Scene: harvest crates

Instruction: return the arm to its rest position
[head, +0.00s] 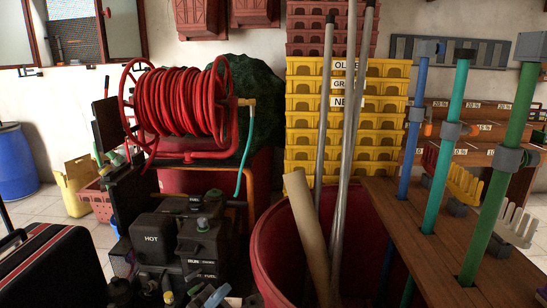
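Neither of my arms nor either gripper can be made out in the head view. No arm comes in from the left or right edge. Whether each gripper is open or shut, and whether it holds anything, is not shown.
A red hose reel (180,105) and a black machine marked HOT (153,240) crowd the centre left. A large red tub (268,255) holds poles. A wooden rack (440,250) with upright tools fills the right. Stacked yellow crates (300,115) stand behind. A black case (55,265) is lower left.

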